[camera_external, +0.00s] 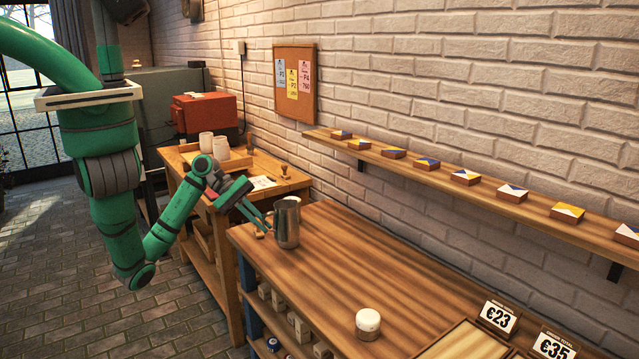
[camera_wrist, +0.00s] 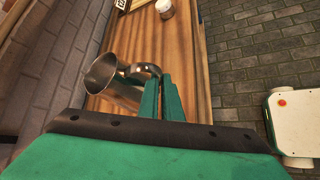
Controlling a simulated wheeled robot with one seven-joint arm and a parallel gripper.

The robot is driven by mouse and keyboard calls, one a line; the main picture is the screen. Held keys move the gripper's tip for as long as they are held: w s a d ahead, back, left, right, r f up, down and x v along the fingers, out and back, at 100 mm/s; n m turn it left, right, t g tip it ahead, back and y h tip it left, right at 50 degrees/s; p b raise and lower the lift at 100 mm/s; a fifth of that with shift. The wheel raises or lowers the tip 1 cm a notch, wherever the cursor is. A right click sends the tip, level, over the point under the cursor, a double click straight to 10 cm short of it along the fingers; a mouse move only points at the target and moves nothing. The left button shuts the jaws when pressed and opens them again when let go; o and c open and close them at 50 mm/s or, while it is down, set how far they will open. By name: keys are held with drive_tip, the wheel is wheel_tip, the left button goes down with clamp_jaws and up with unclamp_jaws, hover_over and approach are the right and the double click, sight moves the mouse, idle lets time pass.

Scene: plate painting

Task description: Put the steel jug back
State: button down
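The steel jug (camera_external: 287,222) stands upright on the left end of the long wooden table (camera_external: 330,265). In the wrist view the jug (camera_wrist: 104,74) shows its round open mouth, and its handle (camera_wrist: 146,69) points towards my fingers. My gripper (camera_external: 264,226) is low over the table's left end, just left of the jug. In the wrist view my gripper (camera_wrist: 159,84) has a narrow gap between its two green fingers, with the handle at the tips. I cannot tell whether a finger touches the handle.
A wall shelf (camera_external: 480,190) holds several small painted tiles. A side table (camera_external: 205,185) with cups (camera_external: 221,147) stands behind my arm. The table's middle is clear.

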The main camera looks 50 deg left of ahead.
drive_tip(key=shift+s+d+r, duration=0.6)
drive_tip(key=shift+d+r, duration=0.55)
drive_tip(key=shift+d, duration=4.25)
drive_tip(key=w+f, duration=0.3)
drive_tip(key=w, duration=0.1)
drive_tip(key=w+d+f, duration=0.1)
drive_tip(key=w+f, duration=0.2)
drive_tip(key=w, duration=0.2)
drive_tip(key=w+d+f, duration=0.1)
drive_tip(key=w+f, duration=0.2)
drive_tip(key=w, duration=0.1)
drive_tip(key=shift+w+d+f, duration=0.2)
drive_tip(key=shift+w+f, duration=0.1)
drive_tip(key=shift+f, duration=1.7)
drive_tip(key=c, duration=2)
unclamp_jaws()
drive_tip(key=shift+f, duration=0.1)
